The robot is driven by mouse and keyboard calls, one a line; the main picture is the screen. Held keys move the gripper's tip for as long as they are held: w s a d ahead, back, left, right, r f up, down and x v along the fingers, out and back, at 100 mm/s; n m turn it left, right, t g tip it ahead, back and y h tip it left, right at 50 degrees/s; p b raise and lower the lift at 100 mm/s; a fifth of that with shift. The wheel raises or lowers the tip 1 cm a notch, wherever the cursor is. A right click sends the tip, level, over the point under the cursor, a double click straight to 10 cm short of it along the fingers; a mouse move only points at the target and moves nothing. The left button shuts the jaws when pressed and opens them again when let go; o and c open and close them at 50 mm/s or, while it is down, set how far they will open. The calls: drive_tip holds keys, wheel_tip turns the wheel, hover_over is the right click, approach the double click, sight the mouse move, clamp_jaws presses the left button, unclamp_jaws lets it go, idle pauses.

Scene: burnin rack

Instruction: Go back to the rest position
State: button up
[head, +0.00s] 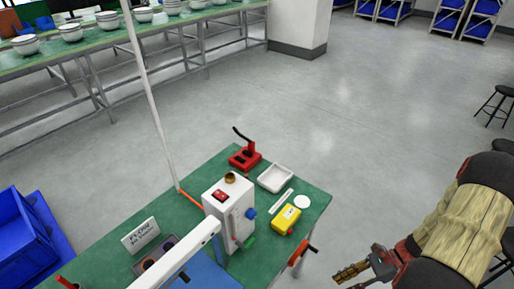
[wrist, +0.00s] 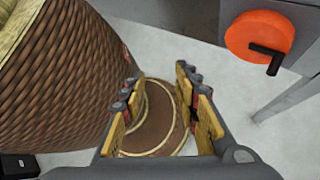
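My gripper (head: 350,272) hangs over the floor at the lower right of the head view, to the right of the green workbench (head: 315,198) and apart from it. In the wrist view my gripper (wrist: 158,85) has its two yellow-padded fingers spread, with no object held between them. My arm comes in from the right edge of the head view.
The bench carries a white machine (head: 215,205), a yellow box (head: 286,219), a white tray (head: 275,178) and a red lever tool (head: 245,156). An orange handwheel (wrist: 262,38) on the bench side is near my gripper. Open floor (head: 370,140) lies beyond.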

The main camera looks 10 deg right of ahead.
drive_tip(key=w+a+r+n+g+h, duration=0.1)
drive_tip(key=a+r+n+h, duration=0.1)
drive_tip(key=r+n+h, duration=0.5)
drive_tip(key=w+a+r+n+h, duration=0.2)
drive_tip(key=r+n, duration=0.6)
drive_tip(key=r, duration=0.5)
drive_tip(key=s+a+r+n+t+h, duration=0.1)
drive_tip(key=a+r+n+t, duration=0.5)
drive_tip(key=a+r, duration=0.8)
wheel_tip(320, 180, up, 3)
drive_tip(key=shift+a+f+n+h, duration=0.15)
drive_tip(key=shift+n+h, duration=0.25)
drive_tip(key=shift+n, duration=0.4)
